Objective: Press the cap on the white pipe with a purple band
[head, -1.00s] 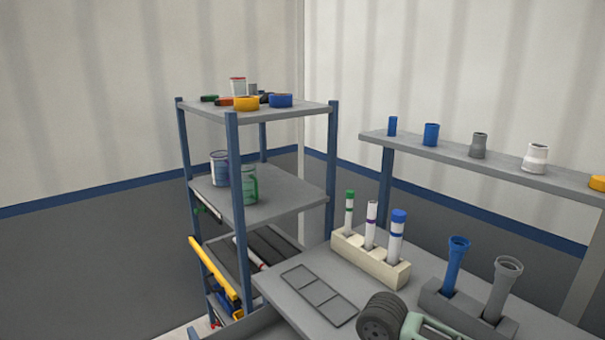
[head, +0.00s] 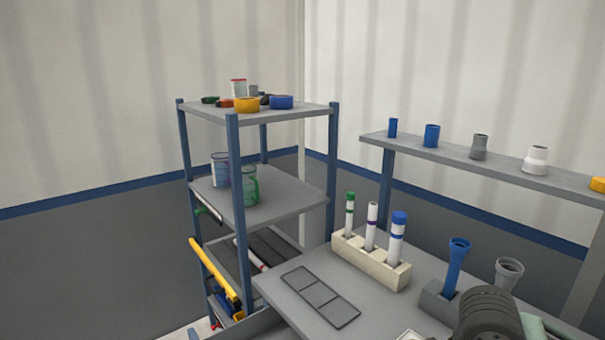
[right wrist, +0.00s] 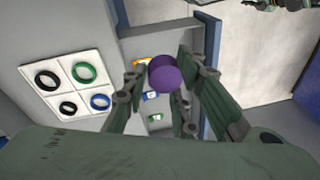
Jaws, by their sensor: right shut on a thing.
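The white pipe with a purple band (head: 371,227) stands upright in the middle of a cream rack (head: 372,265), with no cap visible on its top. A green-capped pipe (head: 350,213) is on its left and a blue-capped pipe (head: 398,238) on its right. In the right wrist view my right gripper (right wrist: 163,83) is shut on a round purple cap (right wrist: 165,72) between its fingertips. In the head view my right arm is at the lower right, apart from the rack; its fingers are not clear there. My left gripper is not in view.
A grey block holds a blue pipe (head: 457,265) and a grey pipe (head: 507,272) beside my right arm. A flat divided grey tray (head: 320,297) lies left of the rack. A white panel (right wrist: 67,82) with several rings shows in the wrist view. Shelves stand behind.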

